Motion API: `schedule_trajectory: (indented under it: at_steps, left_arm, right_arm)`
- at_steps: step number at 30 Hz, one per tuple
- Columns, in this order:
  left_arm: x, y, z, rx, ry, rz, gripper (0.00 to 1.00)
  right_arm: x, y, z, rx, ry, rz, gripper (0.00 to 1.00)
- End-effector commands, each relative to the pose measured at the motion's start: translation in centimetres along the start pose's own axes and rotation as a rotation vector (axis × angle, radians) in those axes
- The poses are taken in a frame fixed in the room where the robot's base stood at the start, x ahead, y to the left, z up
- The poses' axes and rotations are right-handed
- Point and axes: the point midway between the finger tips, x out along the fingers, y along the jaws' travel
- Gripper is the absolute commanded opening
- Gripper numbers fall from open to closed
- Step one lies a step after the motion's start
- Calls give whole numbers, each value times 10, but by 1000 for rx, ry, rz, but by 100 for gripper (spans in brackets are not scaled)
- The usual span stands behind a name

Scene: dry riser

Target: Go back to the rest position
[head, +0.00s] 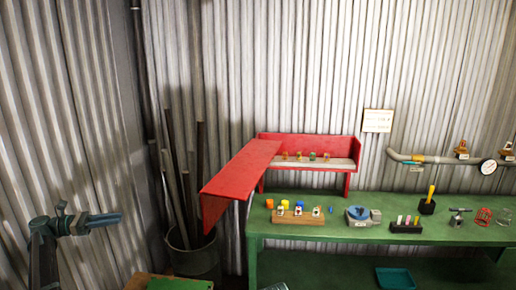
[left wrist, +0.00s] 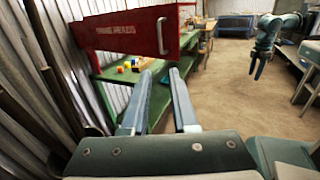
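My left gripper (head: 112,219) is at the left of the head view, in front of the corrugated wall, seen side-on. In the left wrist view its two fingers (left wrist: 160,74) stand apart with nothing between them. A red cabinet (head: 345,148) stands on the green bench (head: 440,212), with its red door (head: 238,170) swung out to the left. The door also shows in the left wrist view (left wrist: 120,34), beyond the fingers and apart from them. My right arm's gripper (left wrist: 258,66) hangs down far off at the right there; its fingers are too small to judge.
Small items stand in the cabinet. A wooden block (head: 295,217) with several small items, a blue device (head: 362,216) and a dark rack (head: 405,226) stand on the bench. A bin (head: 195,258) with long poles stands left of it. Open floor (left wrist: 245,100) lies right.

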Motion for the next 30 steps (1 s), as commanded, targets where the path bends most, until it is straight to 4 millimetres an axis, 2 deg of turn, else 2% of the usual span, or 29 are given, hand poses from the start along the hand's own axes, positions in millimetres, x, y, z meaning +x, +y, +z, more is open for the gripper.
schedule_trajectory:
  at_steps: [1,11,14,20,23,26,29,30]
  left_arm:
    - [0,0,0,0,0,0,27]
    - [47,-14,-15,50,77,-41,27]
    - [67,-20,-22,73,112,-62,27]
    - [122,-44,-43,150,211,-129,27]
    - [157,-63,-57,209,278,-180,27]
    - [201,-95,-76,298,369,-265,27]
    - [250,-141,-101,434,483,-394,27]
    - [268,-163,-112,499,532,-457,27]
  right_arm:
    - [0,0,0,0,0,0,50]
    - [-2,0,0,0,0,0,50]
    - [-3,0,0,0,0,0,50]
    - [-5,0,0,0,0,0,50]
    - [-7,1,0,0,0,0,50]
    - [-9,1,0,0,0,0,50]
    - [-12,1,1,0,0,0,50]
    - [-14,1,1,0,0,0,50]
